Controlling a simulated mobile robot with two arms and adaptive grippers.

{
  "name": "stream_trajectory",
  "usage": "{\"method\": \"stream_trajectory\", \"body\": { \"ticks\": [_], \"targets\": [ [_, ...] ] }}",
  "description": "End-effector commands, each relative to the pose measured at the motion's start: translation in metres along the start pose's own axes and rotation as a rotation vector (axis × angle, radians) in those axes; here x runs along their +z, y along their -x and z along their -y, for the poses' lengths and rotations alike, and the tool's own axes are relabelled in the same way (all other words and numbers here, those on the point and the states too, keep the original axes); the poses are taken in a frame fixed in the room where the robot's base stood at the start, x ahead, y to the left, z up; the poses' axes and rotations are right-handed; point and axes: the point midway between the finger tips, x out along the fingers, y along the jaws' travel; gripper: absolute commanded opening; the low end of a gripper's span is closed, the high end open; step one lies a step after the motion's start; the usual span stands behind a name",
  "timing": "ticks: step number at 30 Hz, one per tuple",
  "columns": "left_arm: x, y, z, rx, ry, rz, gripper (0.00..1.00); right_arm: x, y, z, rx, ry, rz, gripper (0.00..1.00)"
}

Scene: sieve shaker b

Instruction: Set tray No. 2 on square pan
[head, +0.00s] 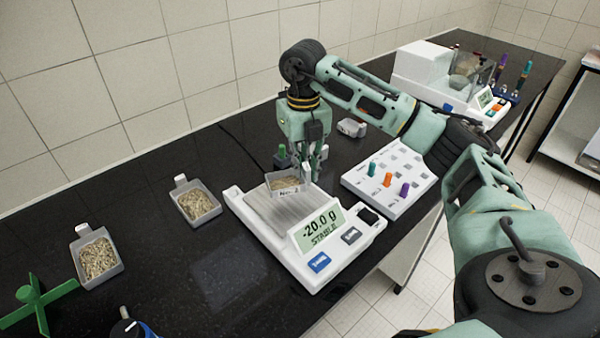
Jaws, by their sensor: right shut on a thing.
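Tray No. 2 (284,183) is a small grey tray with grainy contents and a "No. 2" label on its front. My right gripper (308,178) points down and is shut on the tray's right side. The tray is over the back part of the square pan (268,216), a ribbed metal plate on the white balance (342,254). I cannot tell whether its bottom touches the pan. The balance display (320,229) reads -20.0 g, STABLE. My left gripper is not in view.
Two more grainy trays stand left of the balance, one nearer (197,203) and one further left (98,258). A white peg board (390,178) with coloured pegs is to the right. A green cross-shaped piece (36,300) lies at lower left. A second white instrument (424,66) stands behind.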

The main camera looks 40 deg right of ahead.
Motion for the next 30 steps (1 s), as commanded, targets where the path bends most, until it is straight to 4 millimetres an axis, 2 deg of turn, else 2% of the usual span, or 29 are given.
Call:
{"method": "stream_trajectory", "body": {
  "ticks": [5,12,25,26,30],
  "targets": [
    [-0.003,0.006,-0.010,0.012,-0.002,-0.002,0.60,0.007,-0.010,-0.004,-0.002,0.000,-0.002,0.00],
    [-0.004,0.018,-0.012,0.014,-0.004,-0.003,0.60,0.007,-0.042,-0.004,-0.002,0.001,-0.002,0.00],
    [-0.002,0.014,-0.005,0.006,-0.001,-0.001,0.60,0.007,-0.051,-0.004,-0.001,0.001,0.000,0.00],
    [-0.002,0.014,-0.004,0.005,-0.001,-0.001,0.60,0.007,-0.050,-0.004,-0.001,0.001,0.001,0.15],
    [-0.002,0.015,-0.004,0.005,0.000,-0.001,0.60,0.007,-0.049,-0.004,-0.001,0.001,0.000,0.27]
  ]
}}
